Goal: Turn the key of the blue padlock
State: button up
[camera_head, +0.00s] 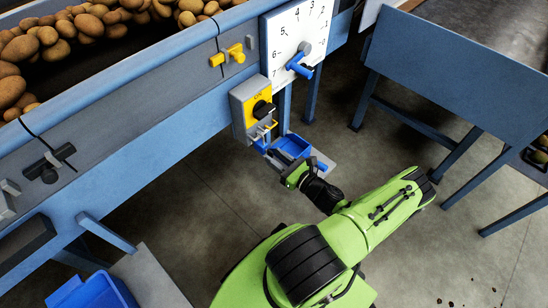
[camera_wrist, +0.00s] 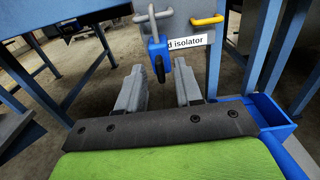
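The blue padlock (camera_wrist: 157,50) hangs by its shackle from the grey isolator box (camera_wrist: 182,28), just ahead of my gripper in the wrist view. A dark key (camera_wrist: 160,69) shows at its lower front, upright in the picture. My gripper (camera_wrist: 160,68) is open, with one grey finger to each side of the key in the picture; I see no contact. In the head view my gripper (camera_head: 291,172) is low in front of the isolator box (camera_head: 243,112). The padlock is small and hard to make out there.
A blue tray (camera_wrist: 272,108) is close to the right of my gripper. The box carries a black knob (camera_head: 262,109) and a yellow handle (camera_wrist: 207,19). Above it is a white dial with a blue pointer (camera_head: 298,64). Blue machine legs stand nearby; the floor in front is clear.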

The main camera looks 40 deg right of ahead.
jog(key=shift+w, duration=0.7)
grip_shut()
jog(key=shift+n, duration=0.3)
jog(key=n+p, duration=0.1)
jog(key=n, duration=0.2)
jog(key=shift+a+n, duration=0.1)
jog(key=shift+n, duration=0.2)
jog(key=n+p, duration=0.1)
jog(key=n, duration=0.3)
jog(key=shift+n, duration=0.3)
jog(key=n+p, duration=0.1)
jog(key=n, duration=0.3)
jog(key=shift+p, duration=0.3)
jog(key=shift+f+n+p, duration=0.1)
jog(key=shift+n+p, duration=0.55)
jog(key=shift+n, duration=1.85)
